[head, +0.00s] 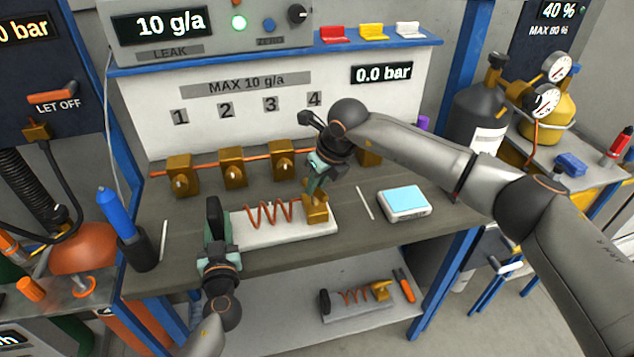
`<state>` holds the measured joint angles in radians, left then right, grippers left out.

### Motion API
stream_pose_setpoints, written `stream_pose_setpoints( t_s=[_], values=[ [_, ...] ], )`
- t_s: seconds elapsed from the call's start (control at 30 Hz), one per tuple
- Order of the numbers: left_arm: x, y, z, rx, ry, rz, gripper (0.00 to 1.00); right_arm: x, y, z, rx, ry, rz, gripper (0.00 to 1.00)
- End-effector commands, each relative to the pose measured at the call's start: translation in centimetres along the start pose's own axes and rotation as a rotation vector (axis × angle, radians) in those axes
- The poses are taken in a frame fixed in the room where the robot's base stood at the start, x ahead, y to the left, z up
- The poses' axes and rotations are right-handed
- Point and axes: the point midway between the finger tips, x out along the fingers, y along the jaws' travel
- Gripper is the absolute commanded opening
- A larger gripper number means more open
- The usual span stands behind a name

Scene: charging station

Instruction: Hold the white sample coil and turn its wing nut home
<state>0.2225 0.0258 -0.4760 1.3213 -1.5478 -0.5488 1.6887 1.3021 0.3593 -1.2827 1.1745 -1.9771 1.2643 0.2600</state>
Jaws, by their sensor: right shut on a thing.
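The white sample coil is a white base (285,231) with a copper coil (272,212), a brass block (316,214) at its right end and a black upright piece (214,216) at its left end. It lies on the bench. My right gripper (314,194) points down at the top of the brass block and is shut on the wing nut there, which its fingers mostly hide. My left gripper (217,246) is at the base's left end, by the black piece. I cannot tell whether its fingers are closed on it.
Several brass valves (233,170) line a copper pipe behind the coil. A blue-topped device (404,202) and a white stick (365,203) lie to the right. A black cup (138,250) stands left. A similar coil (358,298) sits on the lower shelf.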

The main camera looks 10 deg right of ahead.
Motion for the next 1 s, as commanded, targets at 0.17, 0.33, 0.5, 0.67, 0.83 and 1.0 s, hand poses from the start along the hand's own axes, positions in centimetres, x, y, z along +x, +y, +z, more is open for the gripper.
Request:
stream_pose_setpoints(
  t_s=[0.17,0.33,0.5,0.67,0.83,1.0],
  values=[
    [-0.02,-0.1,0.13,0.001,-0.002,-0.002,0.0,-0.06,0.01,0.06,0.114,-0.001,-0.049,0.0],
    [-0.02,-0.1,0.12,0.001,-0.002,-0.002,0.0,-0.04,0.03,0.03,0.192,0.001,-0.081,0.0],
    [-0.02,-0.11,0.12,0.001,-0.002,-0.002,0.0,-0.03,0.05,0.04,0.236,0.0,-0.099,0.0],
    [-0.01,-0.11,0.12,0.001,-0.002,-0.002,0.0,-0.04,0.07,0.04,0.255,0.0,-0.106,0.0],
    [-0.01,-0.12,0.11,0.0,-0.002,-0.003,0.0,-0.04,0.07,0.04,0.257,0.0,-0.107,0.0],
    [-0.01,-0.12,0.11,0.0,-0.002,-0.003,0.0,-0.04,0.07,0.04,0.257,0.0,-0.106,0.0]
  ],
)
